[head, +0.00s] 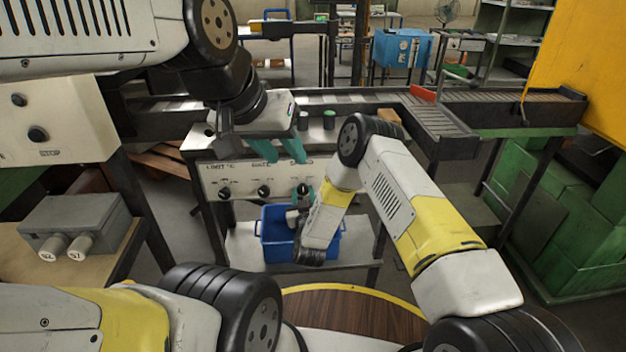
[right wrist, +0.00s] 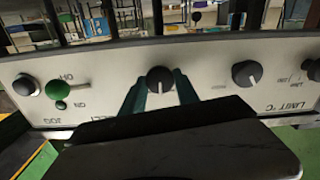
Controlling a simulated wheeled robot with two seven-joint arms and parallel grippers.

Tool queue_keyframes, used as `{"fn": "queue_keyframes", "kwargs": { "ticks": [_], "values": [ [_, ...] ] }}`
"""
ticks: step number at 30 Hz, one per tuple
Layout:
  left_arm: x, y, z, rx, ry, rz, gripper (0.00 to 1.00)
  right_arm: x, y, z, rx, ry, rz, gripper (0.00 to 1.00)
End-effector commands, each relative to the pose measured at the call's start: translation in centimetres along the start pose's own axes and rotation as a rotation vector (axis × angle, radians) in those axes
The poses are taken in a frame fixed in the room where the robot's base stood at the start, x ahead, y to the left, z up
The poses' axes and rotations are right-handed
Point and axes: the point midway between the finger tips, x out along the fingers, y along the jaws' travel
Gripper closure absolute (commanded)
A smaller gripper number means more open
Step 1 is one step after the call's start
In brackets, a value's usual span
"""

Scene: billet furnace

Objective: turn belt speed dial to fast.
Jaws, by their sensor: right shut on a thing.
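The grey-white control panel (head: 245,178) carries a row of black dials, with one at the right end in the head view. My right gripper (head: 303,193) is at that right-hand dial.
A blue bin (head: 275,240) stands on the shelf below the panel. A roller conveyor (head: 440,115) runs behind. A grey box (head: 75,225) sits at left.

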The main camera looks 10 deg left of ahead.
Motion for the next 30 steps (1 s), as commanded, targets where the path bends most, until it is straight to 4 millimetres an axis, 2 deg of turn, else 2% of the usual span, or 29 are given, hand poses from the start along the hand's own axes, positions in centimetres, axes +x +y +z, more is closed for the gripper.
{"fn": "queue_keyframes", "kwargs": {
  "ticks": [15, 30],
  "values": [
    [0.0, 0.0, 0.0, 0.0, 0.0, 0.0, 0.64, -0.07, 0.09, 0.16, 0.435, -0.003, 0.001, 1.0],
    [0.0, 0.0, 0.0, 0.0, 0.0, 0.0, 0.64, -0.1, 0.05, 0.19, 0.598, -0.004, 0.0, 1.0]
  ]
}}
